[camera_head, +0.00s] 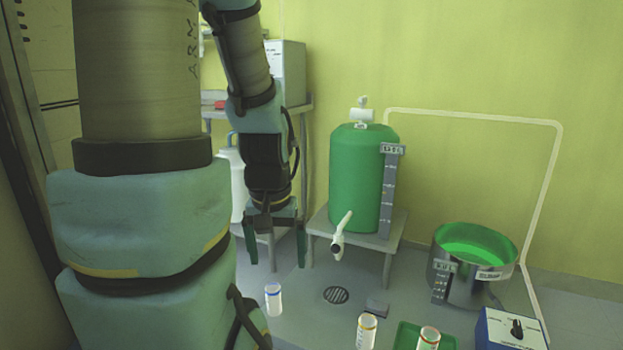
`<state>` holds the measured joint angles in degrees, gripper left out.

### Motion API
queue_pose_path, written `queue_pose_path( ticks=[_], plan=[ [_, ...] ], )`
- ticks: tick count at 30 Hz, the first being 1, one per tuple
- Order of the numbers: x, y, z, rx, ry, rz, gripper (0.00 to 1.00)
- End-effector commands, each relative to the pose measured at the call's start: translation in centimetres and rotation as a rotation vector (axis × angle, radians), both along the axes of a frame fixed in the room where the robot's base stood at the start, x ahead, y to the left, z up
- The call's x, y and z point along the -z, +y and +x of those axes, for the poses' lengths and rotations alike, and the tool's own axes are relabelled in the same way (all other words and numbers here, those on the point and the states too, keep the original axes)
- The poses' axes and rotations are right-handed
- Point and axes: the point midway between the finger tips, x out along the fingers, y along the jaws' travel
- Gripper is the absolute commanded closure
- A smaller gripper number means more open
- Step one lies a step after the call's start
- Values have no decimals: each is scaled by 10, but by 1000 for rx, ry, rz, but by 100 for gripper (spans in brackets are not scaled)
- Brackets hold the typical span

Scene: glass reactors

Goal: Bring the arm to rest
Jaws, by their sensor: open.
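My arm comes in from the upper left and bends down in the head camera view. My gripper (274,249) hangs at its end, pointing down, with its two green fingers apart and nothing between them. It shows left of the green tank and above the floor. My large near arm links cover much of the left of the view.
A green tank (356,180) with a white spout stands on a grey stand (392,243). A metal pot (455,277) with green inside stands at right.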

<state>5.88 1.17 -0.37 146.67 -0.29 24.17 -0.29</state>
Motion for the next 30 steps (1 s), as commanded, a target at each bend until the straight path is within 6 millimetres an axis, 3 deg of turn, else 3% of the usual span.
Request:
queue_pose_path(
  ticks=[1, 21, 25, 30],
  plan=[
    [-34, 0, 0, 0, 0, 0, 0],
    [-239, 0, 0, 0, 0, 0, 0],
    [-275, 0, 0, 0, 0, 0, 0],
    [-295, 0, 0, 0, 0, 0, 0]
  ],
)
